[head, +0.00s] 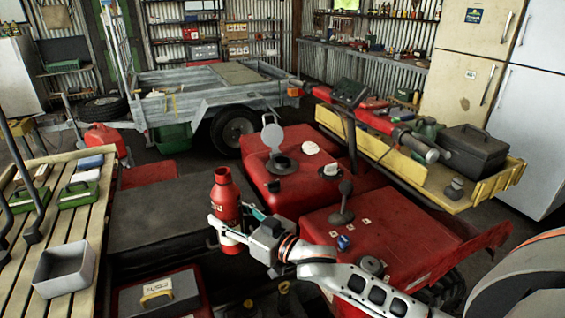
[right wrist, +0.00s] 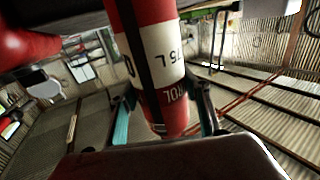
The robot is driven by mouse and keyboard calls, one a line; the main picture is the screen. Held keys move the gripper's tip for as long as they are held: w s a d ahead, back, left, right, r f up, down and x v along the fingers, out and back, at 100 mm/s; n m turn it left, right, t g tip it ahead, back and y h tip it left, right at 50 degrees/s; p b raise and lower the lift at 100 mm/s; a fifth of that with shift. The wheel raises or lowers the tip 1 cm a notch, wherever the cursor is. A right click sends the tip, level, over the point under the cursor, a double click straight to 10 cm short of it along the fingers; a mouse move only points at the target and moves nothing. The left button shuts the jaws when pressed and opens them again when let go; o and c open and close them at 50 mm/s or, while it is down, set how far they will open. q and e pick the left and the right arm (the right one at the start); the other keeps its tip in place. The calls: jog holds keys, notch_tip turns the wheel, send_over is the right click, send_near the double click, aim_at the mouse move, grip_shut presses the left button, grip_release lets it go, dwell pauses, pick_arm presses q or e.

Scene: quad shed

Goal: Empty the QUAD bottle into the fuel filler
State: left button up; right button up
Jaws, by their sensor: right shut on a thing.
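The QUAD bottle (head: 226,207) is red with a white band. My right gripper (head: 232,232) is shut around its lower part and holds it nearly upright, neck up, over the dark seat area. In the right wrist view the bottle (right wrist: 147,35) stands between the two fingers (right wrist: 165,115), with part of its lettering showing. The fuel filler (head: 281,164) is a dark round opening on the red tank, with its grey lid (head: 272,134) standing open. The bottle is to the left of the filler and nearer to me, apart from it. My left gripper is not in view.
A slatted bench (head: 75,225) with a grey bin (head: 65,268) and green boxes stands at the left. A lever (head: 343,205) rises from the red bodywork beside my right arm. A yellow tray (head: 455,187) with a black toolbox is at the right. A trailer (head: 180,90) stands behind.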

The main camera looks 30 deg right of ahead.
jog(key=w+d+r+b, duration=0.3)
jog(key=w+d+r, duration=0.1)
jog(key=w+d, duration=0.4)
jog(key=w+d+r+m+h+b, duration=0.1)
jog(key=w+d+r+b, duration=0.2)
jog(key=w+d, duration=0.6)
jog(key=d+r, duration=0.1)
jog(key=d, duration=0.1)
jog(key=shift+w+d+r+t+b, duration=0.15)
jog(key=shift+w+d+t+b, duration=0.1)
jog(key=shift+d+t+b, duration=0.05)
jog(key=shift+r, duration=0.15)
